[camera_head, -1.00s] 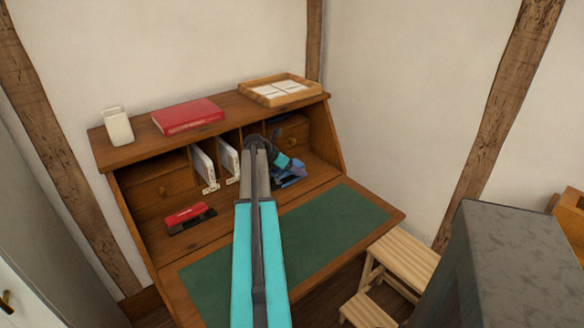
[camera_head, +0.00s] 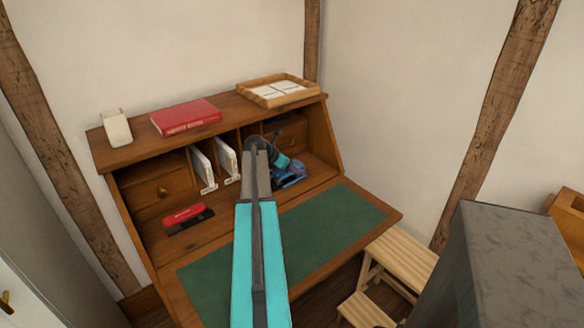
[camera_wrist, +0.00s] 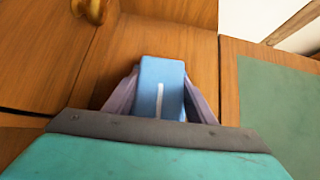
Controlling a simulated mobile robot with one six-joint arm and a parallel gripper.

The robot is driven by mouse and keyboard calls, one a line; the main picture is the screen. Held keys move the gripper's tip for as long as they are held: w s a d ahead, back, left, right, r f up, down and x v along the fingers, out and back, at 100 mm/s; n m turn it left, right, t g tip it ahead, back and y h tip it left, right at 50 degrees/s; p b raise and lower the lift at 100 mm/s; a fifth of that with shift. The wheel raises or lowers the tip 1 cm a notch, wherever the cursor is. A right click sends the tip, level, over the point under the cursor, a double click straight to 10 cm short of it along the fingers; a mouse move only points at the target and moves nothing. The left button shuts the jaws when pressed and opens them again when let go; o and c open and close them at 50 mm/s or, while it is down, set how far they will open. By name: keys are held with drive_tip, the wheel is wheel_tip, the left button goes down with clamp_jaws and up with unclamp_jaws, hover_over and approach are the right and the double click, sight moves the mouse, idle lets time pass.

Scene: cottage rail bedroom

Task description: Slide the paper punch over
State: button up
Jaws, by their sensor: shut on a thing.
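The blue paper punch (camera_head: 290,174) stands on the desk's inner floor at the right, in front of the small right drawer. In the wrist view the blue punch (camera_wrist: 160,88) shows as a blue block with a white line on top. My gripper (camera_head: 285,170) reaches it from above, and in the wrist view its two pale purple fingers (camera_wrist: 160,100) are shut on it from both sides. The lower part of the punch is hidden in the head view by my gripper.
A red and black stapler-like thing (camera_head: 188,217) lies at the left on the desk (camera_head: 330,262). White upright papers (camera_head: 203,168) stand in the middle slots. A red book (camera_head: 186,117), a white holder (camera_head: 116,127) and a wooden tray (camera_head: 310,90) sit on top. The green writing surface (camera_head: 335,222) is clear.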

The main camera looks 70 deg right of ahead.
sight(285, 176)
drive_tip(key=shift+s, duration=0.3)
drive_tip(key=o, duration=1.7)
drive_tip(key=shift+d, duration=0.1)
drive_tip(key=shift+c, duration=0.2)
drive_tip(key=shift+b+v, duration=0.4)
drive_tip(key=shift+v, duration=3.4)
drive_tip(key=shift+w, duration=0.1)
